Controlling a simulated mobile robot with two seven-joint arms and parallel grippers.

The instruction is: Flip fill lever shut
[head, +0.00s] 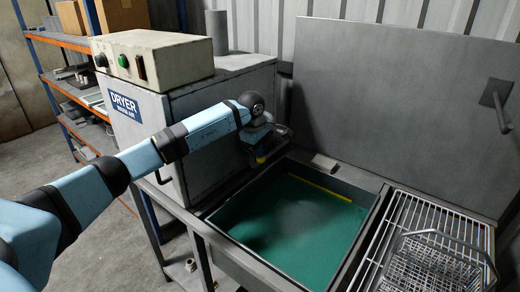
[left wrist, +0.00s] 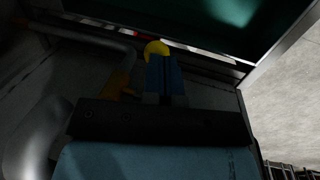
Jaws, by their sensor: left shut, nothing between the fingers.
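The fill lever is not plain to make out. A round yellow piece (left wrist: 155,48) shows just beyond my fingertips in the left wrist view and may be its knob; I cannot tell whether they touch. My left gripper (head: 262,158) is at the back left corner of the tank (head: 372,222), beside the dryer box. Its blue fingers (left wrist: 164,72) are together with nothing between them. A grey pipe (left wrist: 85,35) runs to the left of the fingers. The lever's position is hidden by my wrist in the head view. My right gripper is not in view.
A raised lid with a handle (head: 497,100) stands behind. A wire basket (head: 435,265) sits on the rack at right.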

